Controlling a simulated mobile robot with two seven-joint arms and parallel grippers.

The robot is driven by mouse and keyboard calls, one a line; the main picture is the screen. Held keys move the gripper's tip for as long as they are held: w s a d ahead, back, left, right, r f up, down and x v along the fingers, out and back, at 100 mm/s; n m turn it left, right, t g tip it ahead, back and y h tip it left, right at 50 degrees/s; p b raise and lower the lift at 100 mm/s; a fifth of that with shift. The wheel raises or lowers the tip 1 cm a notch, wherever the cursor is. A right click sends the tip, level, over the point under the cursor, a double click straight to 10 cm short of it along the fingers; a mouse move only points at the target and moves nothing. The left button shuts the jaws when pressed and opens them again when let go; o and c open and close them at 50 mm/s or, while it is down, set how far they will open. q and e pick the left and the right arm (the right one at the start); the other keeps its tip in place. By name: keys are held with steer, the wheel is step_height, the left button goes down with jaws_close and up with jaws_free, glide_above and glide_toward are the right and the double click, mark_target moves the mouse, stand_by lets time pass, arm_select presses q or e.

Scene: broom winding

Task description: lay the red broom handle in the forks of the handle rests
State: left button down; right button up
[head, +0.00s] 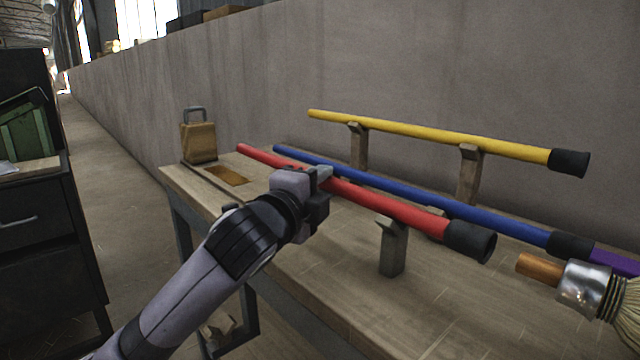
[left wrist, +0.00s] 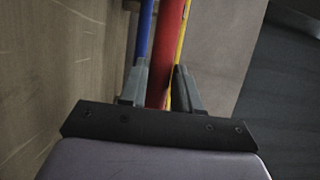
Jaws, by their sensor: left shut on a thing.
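The red broom handle (head: 390,204) has a black end cap at its right end and hangs over the bench, slanting from back left to front right. My left gripper (head: 322,178) is shut on it near its middle. In the left wrist view the red handle (left wrist: 167,45) runs between the two fingers (left wrist: 161,88). A wooden handle rest (head: 393,248) stands on the bench just in front of and below the red handle's right part; its notched top looks empty. Any rest near the handle's left part is hidden or cannot be made out. My right gripper is not in view.
A blue handle (head: 400,191) lies close behind the red one. A yellow handle (head: 430,136) lies on two taller rests (head: 469,175) near the wall. A brush head (head: 585,290) with a metal collar is at front right. A wooden block with a grey handle (head: 198,140) stands at the bench's left end.

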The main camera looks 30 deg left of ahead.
arm_select(q)
steer(key=c, duration=0.7)
jaws_free()
